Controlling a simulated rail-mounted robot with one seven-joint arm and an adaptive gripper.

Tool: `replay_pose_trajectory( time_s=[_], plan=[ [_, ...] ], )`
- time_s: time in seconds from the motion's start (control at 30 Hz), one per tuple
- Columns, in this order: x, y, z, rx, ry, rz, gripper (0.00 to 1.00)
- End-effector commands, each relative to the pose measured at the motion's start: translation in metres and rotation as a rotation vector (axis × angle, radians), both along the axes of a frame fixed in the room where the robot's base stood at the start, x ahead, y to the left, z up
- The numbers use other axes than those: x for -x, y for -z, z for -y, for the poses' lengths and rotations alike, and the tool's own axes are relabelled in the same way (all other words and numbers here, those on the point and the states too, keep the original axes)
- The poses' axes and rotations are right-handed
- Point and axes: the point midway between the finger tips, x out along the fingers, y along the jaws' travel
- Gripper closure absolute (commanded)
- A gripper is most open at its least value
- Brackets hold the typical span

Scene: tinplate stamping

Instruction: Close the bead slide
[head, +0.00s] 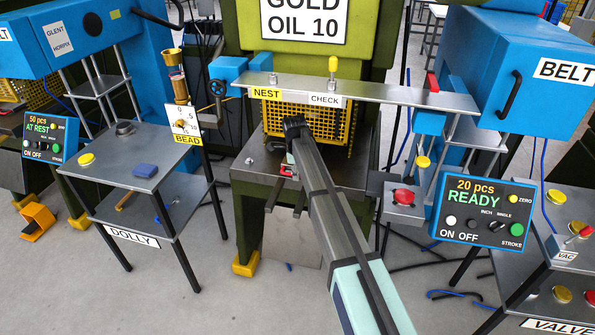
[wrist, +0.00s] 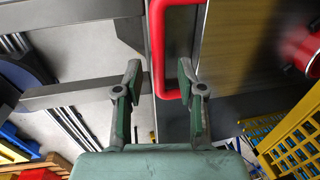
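A red handle (wrist: 158,50) stands on a grey metal edge in the wrist view, beside a brownish plate (wrist: 235,45). Part of it also shows in the head view (head: 287,171), low at the front of the central press. No label is visible on it, so I cannot tell for sure that it belongs to the bead slide. My gripper (wrist: 160,68) is open, its two fingers on either side of the handle's left bar. I see gaps beside the bar and no clear contact. In the head view my arm hides most of the gripper and the slide area.
A yellow mesh guard (head: 350,128) and the NEST/CHECK rail (head: 400,94) lie above and behind. A dial post marked BEAD (head: 187,138) stands left, near the dolly (head: 95,172). A red button box (head: 403,199) and a READY panel (head: 482,212) are to the right.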

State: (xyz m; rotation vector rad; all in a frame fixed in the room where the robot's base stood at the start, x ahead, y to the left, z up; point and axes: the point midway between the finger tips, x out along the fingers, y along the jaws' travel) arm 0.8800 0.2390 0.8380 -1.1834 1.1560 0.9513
Motion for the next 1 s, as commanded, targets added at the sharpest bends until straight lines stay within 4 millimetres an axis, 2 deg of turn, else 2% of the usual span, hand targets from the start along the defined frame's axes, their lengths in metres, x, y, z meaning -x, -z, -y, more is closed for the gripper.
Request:
replay_pose_trajectory(
  time_s=[0.3, 0.33, 0.4, 0.43, 0.67, 0.77, 0.87, 1.0],
  plan=[
    [-0.001, 0.003, 0.0, 0.0, 0.0, 0.0, 0.61],
    [-0.001, 0.003, 0.0, 0.0, 0.0, 0.0, 0.68],
    [0.0, 0.003, 0.0, 0.0, 0.0, 0.0, 0.93],
    [0.0, 0.003, 0.0, 0.0, 0.0, 0.0, 1.0],
    [-0.002, 0.003, 0.0, 0.0, 0.0, 0.0, 1.0],
    [-0.01, 0.004, 0.001, 0.0, 0.0, 0.0, 1.0],
    [-0.029, 0.004, 0.003, 0.0, 0.001, 0.002, 1.0],
    [-0.067, 0.004, 0.009, 0.0, 0.002, 0.004, 1.0]
  ],
)
